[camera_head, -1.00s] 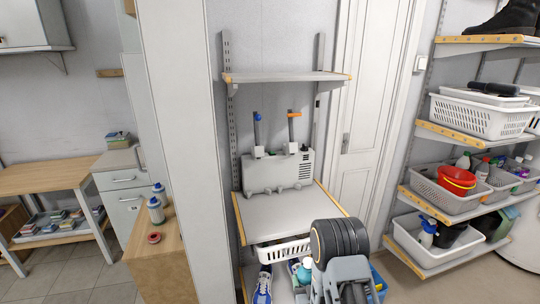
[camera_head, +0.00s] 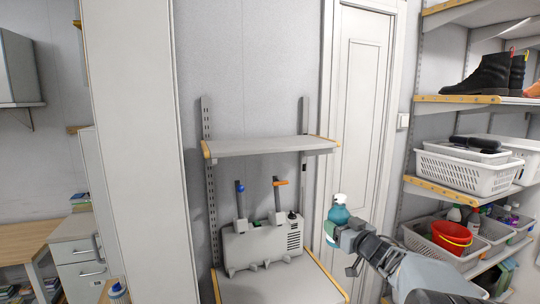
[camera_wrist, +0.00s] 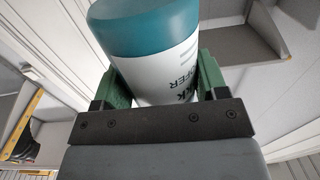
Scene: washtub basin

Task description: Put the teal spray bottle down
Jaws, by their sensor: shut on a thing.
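The teal spray bottle (camera_head: 339,214) is held up by my gripper (camera_head: 336,234), in front of the white door and to the right of the middle shelf unit. It has a pale top and looks upright in the head view. In the wrist view the bottle (camera_wrist: 150,45) fills the space between the green finger pads of my gripper (camera_wrist: 158,85). Its teal end and a white label with dark lettering show there. My gripper is shut on it. Its lower part is partly hidden by the gripper in the head view.
An empty upper shelf (camera_head: 268,146) is left of the bottle. Below it, a lower shelf (camera_head: 280,287) bears a grey machine (camera_head: 262,243) at its back; its front is bare. At right, shelves hold black boots (camera_head: 487,76), a white basket (camera_head: 465,171) and a red bucket (camera_head: 452,236).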

